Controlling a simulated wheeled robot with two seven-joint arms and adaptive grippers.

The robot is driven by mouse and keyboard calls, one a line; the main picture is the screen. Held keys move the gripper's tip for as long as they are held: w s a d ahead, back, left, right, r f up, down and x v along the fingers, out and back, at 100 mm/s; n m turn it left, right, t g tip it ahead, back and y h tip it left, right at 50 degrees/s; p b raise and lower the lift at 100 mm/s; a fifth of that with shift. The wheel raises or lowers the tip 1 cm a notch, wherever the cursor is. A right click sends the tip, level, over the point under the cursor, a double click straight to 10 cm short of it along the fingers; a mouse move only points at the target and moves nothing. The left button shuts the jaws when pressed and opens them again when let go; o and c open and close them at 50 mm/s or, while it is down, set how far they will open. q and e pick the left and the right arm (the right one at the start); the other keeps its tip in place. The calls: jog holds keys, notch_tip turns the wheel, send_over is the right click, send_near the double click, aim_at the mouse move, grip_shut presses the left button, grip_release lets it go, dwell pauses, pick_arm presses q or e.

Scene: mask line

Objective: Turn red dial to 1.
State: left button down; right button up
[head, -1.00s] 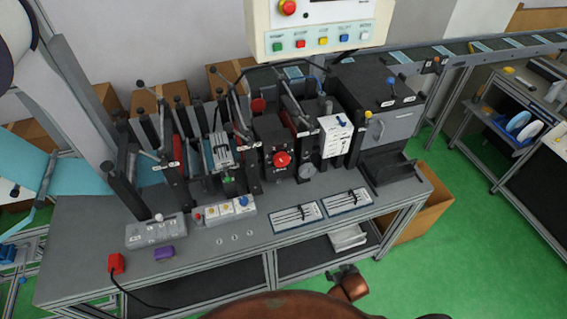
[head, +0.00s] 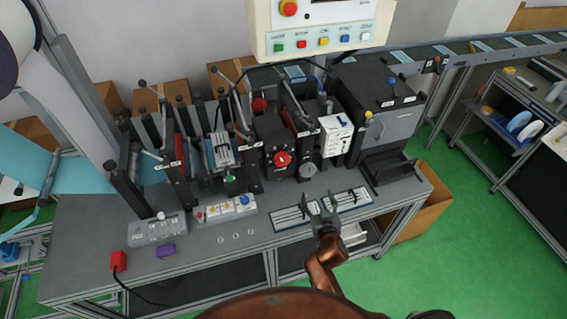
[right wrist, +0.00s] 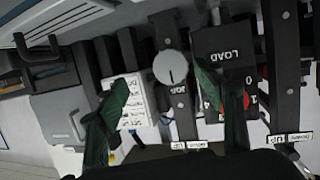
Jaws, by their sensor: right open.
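The red dial (head: 282,158) sits on the front of a black box (head: 272,135) in the middle of the machine line, with a small white mark on its face. My right gripper (head: 322,204) is open and empty over the table's front edge, below and right of the dial and apart from it. In the right wrist view, its two dark fingers (right wrist: 164,80) are spread. The box labelled LOAD (right wrist: 225,50) appears upside down there, and the red dial is mostly hidden behind the finger on the right. My left gripper is not in view.
A grey round knob (head: 308,170) stands right of the red dial, below a white panel (head: 336,135). Two slotted trays (head: 347,198) lie near the front edge. Button boxes (head: 224,208) and a purple block (head: 166,251) are at left. A control panel (head: 322,42) hangs above.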

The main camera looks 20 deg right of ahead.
aim_at(283, 162)
jog(key=w+a+r+n+t+y, duration=0.2)
jog(key=w+a+r+t+y, duration=0.1)
jog(key=w+a+r, duration=0.45)
jog(key=w, duration=0.1)
jog(key=w+a, duration=0.1)
jog(key=w, duration=0.1)
jog(key=w+a, duration=0.1)
jog(key=shift+w+r, duration=0.15)
jog(key=shift+r, duration=0.05)
jog(key=shift+w, duration=0.75)
jog(key=shift+c, duration=0.3)
jog(key=c, duration=1.1)
